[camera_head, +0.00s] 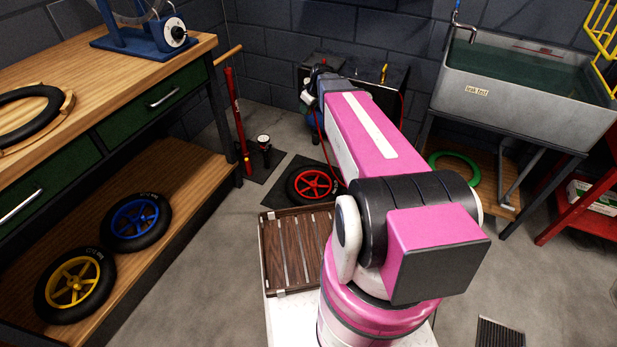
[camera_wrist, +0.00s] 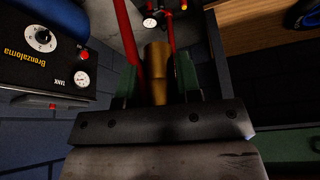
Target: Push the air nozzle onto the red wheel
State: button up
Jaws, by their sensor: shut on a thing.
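The red wheel (camera_head: 311,184), with a black tyre and red spokes, lies flat on a dark mat on the floor in the head view. My arm partly covers its right edge. My gripper (camera_wrist: 158,82) is shut on the brass air nozzle (camera_wrist: 157,62), which stands between the two green fingers in the wrist view. A red hose (camera_wrist: 128,38) runs beside it. In the head view my gripper end (camera_head: 320,76) is up by the compressor at the back, well above and apart from the wheel; the nozzle is too small to make out there.
A compressor panel (camera_wrist: 50,52) with dial and gauge is close to the gripper. A red floor pump (camera_head: 238,125) stands left of the wheel. Blue (camera_head: 135,217) and yellow (camera_head: 75,283) wheels lie on the bench's lower shelf. A slatted tray (camera_head: 285,265) and a water tank (camera_head: 515,92) are nearby.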

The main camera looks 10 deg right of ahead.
jog(key=f+n+g, duration=0.1)
jog(key=f+n, duration=0.2)
jog(key=f, duration=1.1)
jog(key=f+n+g+y, duration=0.1)
jog(key=f+n, duration=0.2)
jog(key=f, duration=1.1)
jog(key=f+n+g, duration=0.1)
jog(key=f+n, duration=0.3)
jog(key=f, duration=1)
jog(key=shift+w+d+g+y, duration=0.2)
jog(key=shift+g+y, duration=0.1)
jog(key=shift+y, duration=0.1)
jog(key=shift+f, duration=2.8)
jog(key=shift+f, duration=1.6)
jog(key=o, duration=1.1)
jog(key=shift+c, duration=0.2)
